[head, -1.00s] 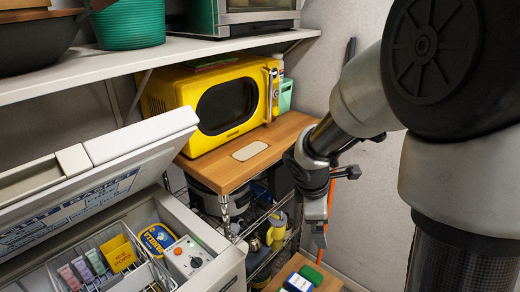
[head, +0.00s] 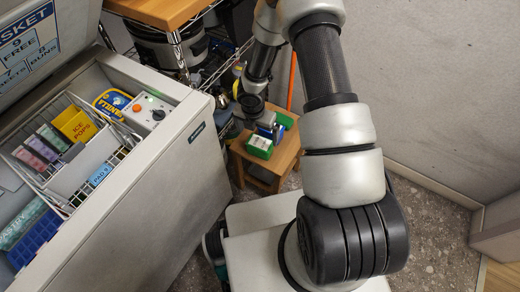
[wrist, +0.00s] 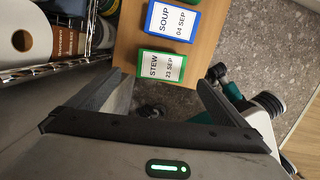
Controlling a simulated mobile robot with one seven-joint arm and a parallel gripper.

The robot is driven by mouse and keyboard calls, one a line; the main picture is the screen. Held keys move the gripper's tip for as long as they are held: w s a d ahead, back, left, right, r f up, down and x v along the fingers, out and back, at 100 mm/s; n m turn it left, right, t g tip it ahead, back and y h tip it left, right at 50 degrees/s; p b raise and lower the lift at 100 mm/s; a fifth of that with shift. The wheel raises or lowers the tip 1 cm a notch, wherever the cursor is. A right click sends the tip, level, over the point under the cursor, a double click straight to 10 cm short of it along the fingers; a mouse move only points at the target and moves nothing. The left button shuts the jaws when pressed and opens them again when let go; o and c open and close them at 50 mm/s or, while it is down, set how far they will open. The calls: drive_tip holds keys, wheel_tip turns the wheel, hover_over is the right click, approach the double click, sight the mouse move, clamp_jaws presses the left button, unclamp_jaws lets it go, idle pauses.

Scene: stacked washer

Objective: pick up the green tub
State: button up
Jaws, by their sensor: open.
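A green tub (wrist: 180,68) with a white label reading STEW 23 SEP sits on a small wooden stool. It also shows in the head view (head: 259,147), near the stool's front edge. A blue tub (wrist: 172,22) labelled SOUP 04 SEP sits beside it. Another green tub (head: 285,120) lies farther back in the row, only its edge showing in the wrist view. My gripper (wrist: 163,86) is open and empty, its fingers spread either side of the STEW tub in the wrist picture. In the head view my gripper (head: 254,116) is above the stool, partly covering the blue tub.
The wooden stool (head: 247,158) stands on a speckled floor. An open chest freezer (head: 150,200) is at the left. A wire rack (wrist: 50,72) with goods lies close to the stool's left side. An orange pole (head: 292,80) leans behind. Floor at the right is clear.

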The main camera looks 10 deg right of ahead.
sight(260, 143)
drive_tip(key=f+b, duration=0.1)
drive_tip(key=f, duration=0.2)
drive_tip(key=f+b, duration=0.1)
drive_tip(key=f, duration=0.3)
drive_tip(key=w+d+f+b, duration=0.1)
drive_tip(key=f+b, duration=0.1)
drive_tip(key=f, duration=0.2)
drive_tip(key=shift+w+d+f, duration=0.1)
drive_tip(key=shift+f, duration=0.15)
drive_tip(key=shift+r, duration=0.1)
drive_tip(key=c, duration=1.3)
